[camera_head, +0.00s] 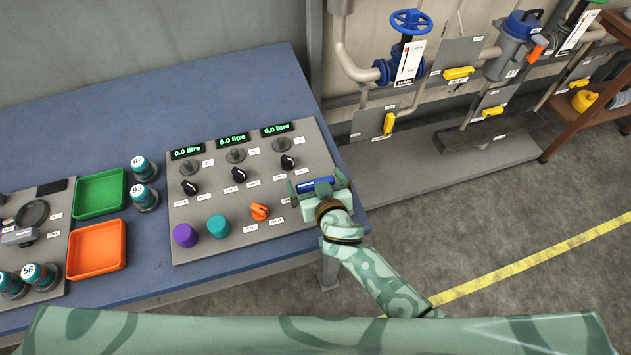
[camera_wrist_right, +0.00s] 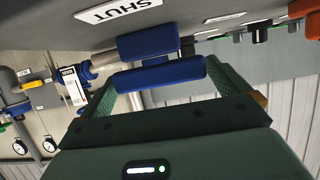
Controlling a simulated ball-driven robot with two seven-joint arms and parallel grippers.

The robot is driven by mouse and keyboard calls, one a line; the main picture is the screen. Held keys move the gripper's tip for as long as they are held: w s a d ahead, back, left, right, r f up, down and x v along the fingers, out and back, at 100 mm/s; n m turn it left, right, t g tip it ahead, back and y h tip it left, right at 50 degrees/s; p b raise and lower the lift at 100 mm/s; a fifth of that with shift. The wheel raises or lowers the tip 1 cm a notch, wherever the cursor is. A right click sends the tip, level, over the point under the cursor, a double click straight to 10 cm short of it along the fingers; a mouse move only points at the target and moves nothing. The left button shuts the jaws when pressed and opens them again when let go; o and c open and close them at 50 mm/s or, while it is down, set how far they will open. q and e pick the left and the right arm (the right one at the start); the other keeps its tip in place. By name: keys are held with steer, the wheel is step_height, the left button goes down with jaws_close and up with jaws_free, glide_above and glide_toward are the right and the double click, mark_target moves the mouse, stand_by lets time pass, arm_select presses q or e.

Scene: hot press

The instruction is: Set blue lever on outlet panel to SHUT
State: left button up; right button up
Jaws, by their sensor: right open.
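The blue lever (camera_head: 318,184) is at the right edge of a grey control panel (camera_head: 188,252) on the table. My right gripper (camera_head: 315,187) is over it from the near side, with one finger on each side. In the right wrist view the blue lever (camera_wrist_right: 160,73) lies between the open fingers; I cannot tell whether they touch it. A SHUT label (camera_wrist_right: 120,10) shows on the panel beside the lever. The gripper hides part of the lever's mount in the head view, so its setting cannot be read. My left gripper is not in view.
Left of the lever, the panel carries an orange knob (camera_head: 260,211), a teal button (camera_head: 219,226), a purple button (camera_head: 185,235) and black knobs. Green (camera_head: 100,193) and orange trays (camera_head: 97,249) lie farther left. Pipes with a blue valve wheel (camera_head: 411,21) stand behind.

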steer(key=c, duration=0.8)
